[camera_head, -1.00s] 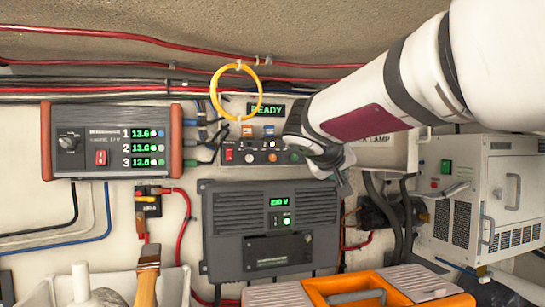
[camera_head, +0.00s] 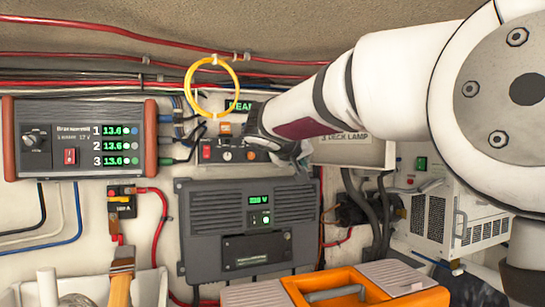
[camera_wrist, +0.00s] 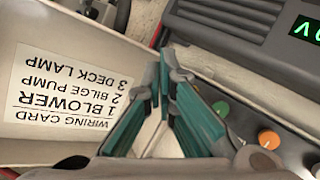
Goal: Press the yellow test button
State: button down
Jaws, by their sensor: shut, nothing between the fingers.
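A small control panel (camera_head: 228,153) with a red switch and knobs is on the wall. My gripper (camera_head: 300,165) is at its right end, and my arm covers part of it. In the wrist view, my gripper (camera_wrist: 166,70) is shut and empty, its teal fingers beside the dark panel's edge. A green button (camera_wrist: 221,108) and an orange-yellow button (camera_wrist: 269,139) are to the right of the fingers, apart from them. I cannot tell for sure whether the orange-yellow one is the yellow test button. The green display (camera_head: 240,105) above the panel is partly hidden.
A wiring card (camera_wrist: 60,88) is on a pale surface left of the fingers. A grey unit (camera_head: 195,225) is below the panel. A yellow cable loop (camera_head: 190,88) hangs at the upper left. An orange toolbox (camera_head: 395,297) and a brush (camera_head: 120,288) are in front.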

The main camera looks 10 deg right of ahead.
jog(key=w+a+b, duration=0.1)
jog(key=w+b, duration=0.1)
jog(key=w, duration=0.4)
jog(key=shift+a, duration=0.1)
jog(key=shift+w, duration=0.2)
dwell(1.3)
jog(key=shift+w+b, duration=0.3)
jog(key=shift+b, duration=0.2)
jog(key=shift+w+a+b, duration=0.15)
jog(key=shift+w+b, duration=0.15)
jog(key=shift+w, duration=0.05)
dwell(0.6)
jog(key=shift+s, duration=0.8)
